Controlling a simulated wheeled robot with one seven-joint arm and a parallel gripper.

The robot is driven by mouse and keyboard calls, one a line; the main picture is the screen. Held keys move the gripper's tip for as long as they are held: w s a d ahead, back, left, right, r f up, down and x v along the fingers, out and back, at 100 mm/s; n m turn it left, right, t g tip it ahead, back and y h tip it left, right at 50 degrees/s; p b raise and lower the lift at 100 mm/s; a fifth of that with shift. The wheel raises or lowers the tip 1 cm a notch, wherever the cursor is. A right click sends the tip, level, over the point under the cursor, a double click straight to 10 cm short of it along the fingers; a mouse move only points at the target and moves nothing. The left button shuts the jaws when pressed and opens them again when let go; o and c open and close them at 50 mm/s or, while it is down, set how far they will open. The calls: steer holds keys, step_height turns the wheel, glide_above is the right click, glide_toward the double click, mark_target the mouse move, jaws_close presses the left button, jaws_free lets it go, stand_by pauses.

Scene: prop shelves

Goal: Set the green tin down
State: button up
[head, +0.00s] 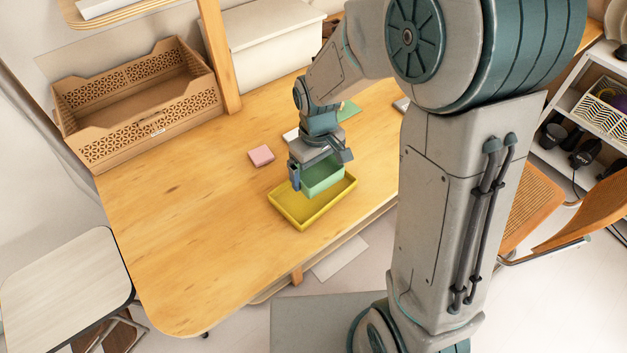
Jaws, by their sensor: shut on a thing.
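The green tin (322,178) is a small box-shaped thing in the head view, at the front part of the wooden table. My gripper (321,172) is shut on it from above, with a finger on either side. The tin is over the yellow tray (289,209), a shallow rectangular tray lying on the table. I cannot tell whether the tin's bottom touches the tray floor or hangs just above it. The tin and gripper hide the back part of the tray.
The wooden table (190,236) is clear to the left of the tray. A pink block (261,156) lies behind the tray. A brown perforated crate (139,125) and a white box (262,45) stand at the back. A green flat thing (348,110) lies behind my wrist.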

mark_target(313, 179)
steer(key=shift+s+a+f, duration=0.3)
steer(key=shift+a+f, duration=0.1)
steer(key=shift+f, duration=1.95)
steer(key=shift+f, duration=0.2)
steer(key=o, duration=0.7)
steer(key=shift+r, duration=0.15)
